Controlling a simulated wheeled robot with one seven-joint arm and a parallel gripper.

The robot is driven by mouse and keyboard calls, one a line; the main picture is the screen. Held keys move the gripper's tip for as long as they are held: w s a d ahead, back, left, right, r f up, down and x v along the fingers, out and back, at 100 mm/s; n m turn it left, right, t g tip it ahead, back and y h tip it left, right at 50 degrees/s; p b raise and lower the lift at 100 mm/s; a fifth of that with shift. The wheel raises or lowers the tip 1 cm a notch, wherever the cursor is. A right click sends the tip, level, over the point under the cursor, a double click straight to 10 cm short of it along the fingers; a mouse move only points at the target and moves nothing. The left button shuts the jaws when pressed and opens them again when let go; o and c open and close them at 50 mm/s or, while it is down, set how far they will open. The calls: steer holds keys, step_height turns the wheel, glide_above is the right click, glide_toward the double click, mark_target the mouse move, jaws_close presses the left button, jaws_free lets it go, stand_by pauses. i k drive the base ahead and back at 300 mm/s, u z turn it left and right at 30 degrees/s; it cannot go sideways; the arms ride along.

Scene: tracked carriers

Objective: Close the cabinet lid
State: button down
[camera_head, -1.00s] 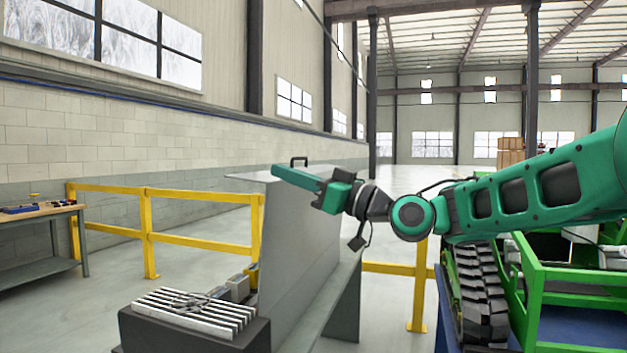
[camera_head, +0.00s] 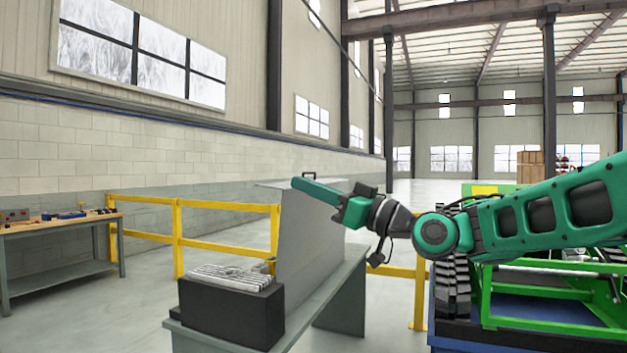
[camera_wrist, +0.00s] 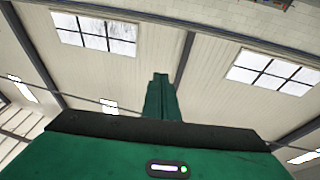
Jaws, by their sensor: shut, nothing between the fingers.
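A grey panel, which looks like the cabinet lid (camera_head: 312,240), stands upright on a grey-green table in the head view. A small dark handle (camera_head: 309,175) shows at its top edge. My green gripper (camera_head: 298,182) is shut and empty, its fingers pointing left across the top of the panel. The handle shows just above the fingers; I cannot tell whether they touch the panel. In the wrist view the shut fingers (camera_wrist: 161,85) point at the wall and windows, with neither lid nor handle in sight. The cabinet body is not clearly visible.
A black box (camera_head: 232,312) with grey slats on top sits on the table (camera_head: 345,285), left of the panel. Yellow railings (camera_head: 178,240) run behind. A wooden-topped workbench (camera_head: 62,225) stands at the left. A green-framed tracked carrier (camera_head: 540,322) is at the right, under my arm.

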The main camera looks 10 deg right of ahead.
mark_target(307, 229)
steer(key=z, duration=0.4)
steer(key=i, duration=0.45)
steer(key=z, duration=0.6)
steer(key=i, duration=2.25)
steer(key=u, duration=1.05)
steer(key=i, duration=0.4)
steer(key=u, duration=0.2)
